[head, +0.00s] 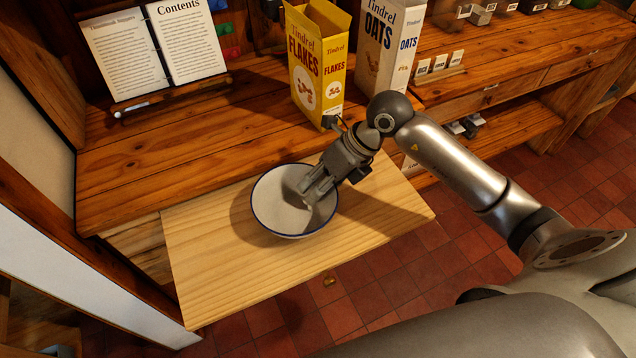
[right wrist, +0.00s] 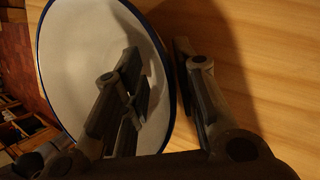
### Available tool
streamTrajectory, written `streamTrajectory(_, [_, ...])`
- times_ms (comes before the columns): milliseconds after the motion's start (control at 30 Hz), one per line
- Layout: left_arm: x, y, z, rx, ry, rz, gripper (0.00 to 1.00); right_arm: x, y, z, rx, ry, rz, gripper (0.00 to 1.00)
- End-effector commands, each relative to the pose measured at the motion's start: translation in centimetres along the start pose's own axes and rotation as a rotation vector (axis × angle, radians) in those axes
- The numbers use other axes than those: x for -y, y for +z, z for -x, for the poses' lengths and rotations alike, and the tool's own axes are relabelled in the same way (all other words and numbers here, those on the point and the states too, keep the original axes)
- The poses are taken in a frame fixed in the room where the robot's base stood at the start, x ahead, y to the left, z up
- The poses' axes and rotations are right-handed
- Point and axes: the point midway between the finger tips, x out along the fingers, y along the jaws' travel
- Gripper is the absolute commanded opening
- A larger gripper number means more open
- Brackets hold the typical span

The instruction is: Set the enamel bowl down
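The enamel bowl (head: 280,208), white with a blue rim, is upright on the pale wooden pull-out board (head: 215,285) in the head view. In the right wrist view the bowl (right wrist: 75,60) fills the left half. My right gripper (head: 332,187) is at the bowl's right side. One finger is over the inside of the bowl and the other is outside the rim. In the right wrist view the fingers (right wrist: 165,90) stand apart with the rim between them, and I see no grip on it. The bowl's underside is hidden. My left gripper is not in view.
A yellow flakes box (head: 318,65) and a white oats box (head: 388,45) stand on the counter behind the board. An open book (head: 155,50) rests on a stand at the back left. The board is bare in front of the bowl; red floor tiles lie beyond its edge.

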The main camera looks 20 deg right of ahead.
Motion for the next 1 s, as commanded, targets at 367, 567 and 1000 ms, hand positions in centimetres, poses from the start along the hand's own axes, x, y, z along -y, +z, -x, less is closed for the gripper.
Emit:
streamTrajectory(367, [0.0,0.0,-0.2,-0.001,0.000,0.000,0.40,0.1,0.1,3.2,0.004,-0.006,0.002,0.27])
streamTrajectory(567, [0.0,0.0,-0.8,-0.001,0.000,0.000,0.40,0.1,0.1,7.7,0.003,-0.006,0.002,0.27])
streamTrajectory(1000, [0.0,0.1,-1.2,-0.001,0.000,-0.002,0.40,-0.1,0.1,12.3,0.001,-0.001,0.000,0.27])
